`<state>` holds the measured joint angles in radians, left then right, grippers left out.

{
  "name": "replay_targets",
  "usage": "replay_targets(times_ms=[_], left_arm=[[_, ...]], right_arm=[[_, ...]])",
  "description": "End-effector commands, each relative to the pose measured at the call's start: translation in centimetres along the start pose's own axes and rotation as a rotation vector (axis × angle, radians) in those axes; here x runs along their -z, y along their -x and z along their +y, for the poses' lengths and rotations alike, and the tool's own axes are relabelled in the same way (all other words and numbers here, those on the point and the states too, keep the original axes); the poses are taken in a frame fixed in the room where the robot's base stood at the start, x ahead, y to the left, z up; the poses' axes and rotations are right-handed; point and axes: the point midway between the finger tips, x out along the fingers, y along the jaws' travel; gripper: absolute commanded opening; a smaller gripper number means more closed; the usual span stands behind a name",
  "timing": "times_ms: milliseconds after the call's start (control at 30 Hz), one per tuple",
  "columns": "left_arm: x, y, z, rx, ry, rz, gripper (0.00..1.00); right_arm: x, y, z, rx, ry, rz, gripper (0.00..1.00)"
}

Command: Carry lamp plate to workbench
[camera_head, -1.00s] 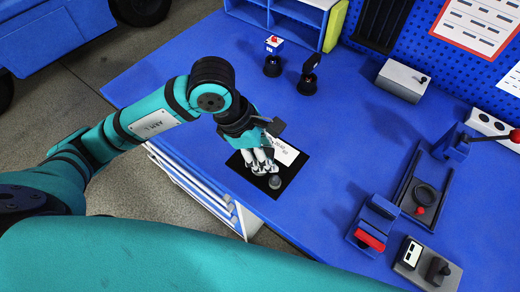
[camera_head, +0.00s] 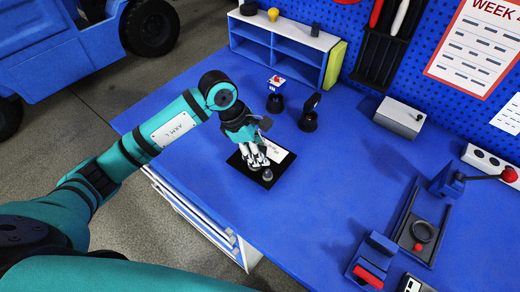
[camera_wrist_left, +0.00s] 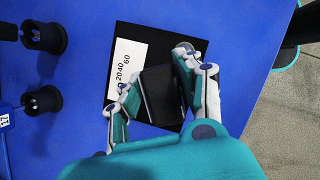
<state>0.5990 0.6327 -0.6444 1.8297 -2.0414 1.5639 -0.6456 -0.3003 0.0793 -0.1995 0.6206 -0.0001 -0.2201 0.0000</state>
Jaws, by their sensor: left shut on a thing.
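The lamp plate (camera_head: 242,168) is a flat black rectangle with a white label reading 20 40 60. It is over the blue workbench (camera_head: 340,205), inward from the front left edge; whether it touches the top I cannot tell. My left gripper (camera_head: 259,164) is over the plate, shut on a dark upright part of it, with a grey rounded knob (camera_head: 268,175) beside the fingertips. In the left wrist view the plate (camera_wrist_left: 128,34) lies beneath the fingers (camera_wrist_left: 156,95), which flank a dark block and hide part of it. My right gripper is not in view.
Two black posts (camera_head: 309,118) stand beyond the plate, before a blue shelf (camera_head: 285,46). A grey box (camera_head: 399,117) and a slide fixture with a red knob (camera_head: 418,230) stand to the right. Bare bench lies between. A blue vehicle (camera_head: 60,45) is behind left.

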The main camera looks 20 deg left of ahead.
Motion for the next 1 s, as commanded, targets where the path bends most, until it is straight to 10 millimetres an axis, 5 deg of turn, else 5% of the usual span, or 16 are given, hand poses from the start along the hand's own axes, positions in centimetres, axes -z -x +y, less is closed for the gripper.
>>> replay_targets(times_ms=[567,600,767,1000], left_arm=[[0.7,-2.1,0.1,-0.009,-0.004,-0.008,0.0],[1.1,-2.5,-0.2,0.001,0.0,0.001,0.38],[1.1,-2.5,-0.2,0.001,0.001,0.001,0.59],[1.0,-2.4,-0.2,0.001,0.001,0.001,0.59]], right_arm=[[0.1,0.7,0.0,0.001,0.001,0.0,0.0],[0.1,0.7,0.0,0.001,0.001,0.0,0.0],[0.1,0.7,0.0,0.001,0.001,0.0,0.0],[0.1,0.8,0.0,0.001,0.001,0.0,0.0]])
